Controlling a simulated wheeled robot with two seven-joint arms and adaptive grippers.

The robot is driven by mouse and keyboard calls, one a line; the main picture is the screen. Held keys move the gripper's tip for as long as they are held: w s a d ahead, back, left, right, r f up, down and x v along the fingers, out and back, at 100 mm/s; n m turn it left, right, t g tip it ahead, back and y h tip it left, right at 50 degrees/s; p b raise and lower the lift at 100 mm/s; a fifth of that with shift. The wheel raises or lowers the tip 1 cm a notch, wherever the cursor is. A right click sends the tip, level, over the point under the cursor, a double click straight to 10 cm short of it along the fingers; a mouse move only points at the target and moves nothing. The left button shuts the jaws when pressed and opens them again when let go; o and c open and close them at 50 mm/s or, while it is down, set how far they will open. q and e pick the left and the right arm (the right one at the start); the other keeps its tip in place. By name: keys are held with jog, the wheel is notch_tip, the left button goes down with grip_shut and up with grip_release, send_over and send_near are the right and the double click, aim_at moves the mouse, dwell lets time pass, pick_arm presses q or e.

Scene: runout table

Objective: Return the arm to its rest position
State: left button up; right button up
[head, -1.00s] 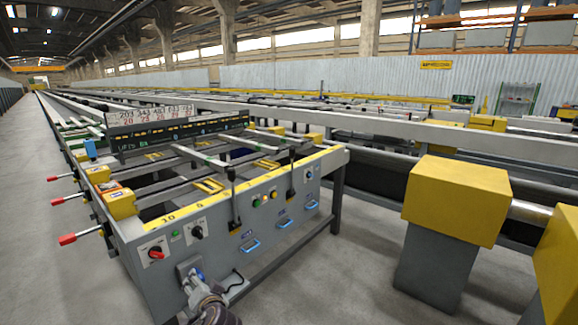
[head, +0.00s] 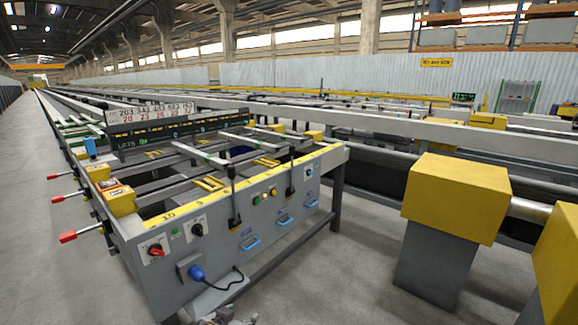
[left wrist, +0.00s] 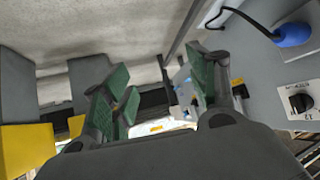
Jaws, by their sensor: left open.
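Part of my left gripper (head: 230,318) shows at the bottom edge of the head view, below and apart from the blue plug (head: 196,273). In the left wrist view, my left gripper (left wrist: 160,88) has its green-padded fingers spread, with nothing held between them. The blue plug also shows in the left wrist view (left wrist: 292,33), at the top right, clear of the fingers. It sits at the grey socket on the front panel of the runout table (head: 140,272), with a black cable looping from it. My right gripper is in neither view.
The front panel carries a red switch (head: 156,251), a black knob (head: 196,230) and blue handles (head: 250,243). Red-tipped levers (head: 68,237) stick out at the left. Yellow-topped grey posts (head: 456,200) stand at the right. The concrete floor (head: 330,275) between is clear.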

pick_arm(q)
jog(key=s+a+f+n+g+y+p, duration=0.1)
jog(key=s+a+f+g+p, duration=0.2)
jog(key=s+f+p, duration=0.9)
jog(key=s+a+f+n+g+y+p, duration=0.1)
jog(key=s+a+f+g+p, duration=0.2)
jog(key=s+f+p, duration=1)
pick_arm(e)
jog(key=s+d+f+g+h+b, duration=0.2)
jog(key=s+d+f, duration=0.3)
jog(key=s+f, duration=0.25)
pick_arm(q)
jog(key=s+a+r+g+p, duration=0.1)
jog(key=s+a+r+p, duration=0.2)
jog(key=s+p, duration=0.6)
jog(key=s+a+r+g+p, duration=0.1)
jog(key=s+a+r+p, duration=0.2)
jog(key=s+p, duration=0.7)
jog(key=shift+a+r+y, duration=0.4)
jog(key=shift+r, duration=0.25)
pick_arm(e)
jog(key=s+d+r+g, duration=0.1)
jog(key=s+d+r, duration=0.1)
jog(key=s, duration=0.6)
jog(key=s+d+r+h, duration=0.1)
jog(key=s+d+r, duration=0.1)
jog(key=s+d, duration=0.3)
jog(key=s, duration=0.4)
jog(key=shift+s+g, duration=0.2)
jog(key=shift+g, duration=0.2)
